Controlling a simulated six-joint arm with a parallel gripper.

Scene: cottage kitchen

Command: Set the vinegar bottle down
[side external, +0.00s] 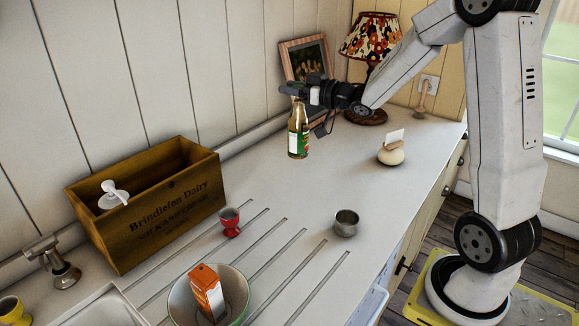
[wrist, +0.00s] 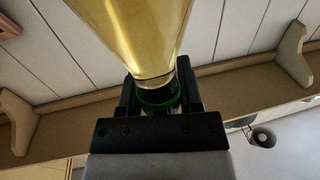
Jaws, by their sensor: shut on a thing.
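The vinegar bottle (side external: 298,137) has yellow-gold contents and a green label with a white patch. It hangs upright above the pale counter (side external: 290,190) in the side view, apart from the surface. My gripper (side external: 298,92) is shut on the bottle's neck near its top. In the wrist view the bottle (wrist: 135,38) fills the upper middle, and its green neck sits between the two black fingers of my gripper (wrist: 160,95).
A wooden crate (side external: 165,222) holds a white item at the left. A red egg cup (side external: 230,222), metal cup (side external: 346,223) and bowl with an orange carton (side external: 207,291) stand in front. A lamp (side external: 371,38), picture frame (side external: 305,57) and card holder (side external: 391,153) are behind. Counter below the bottle is clear.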

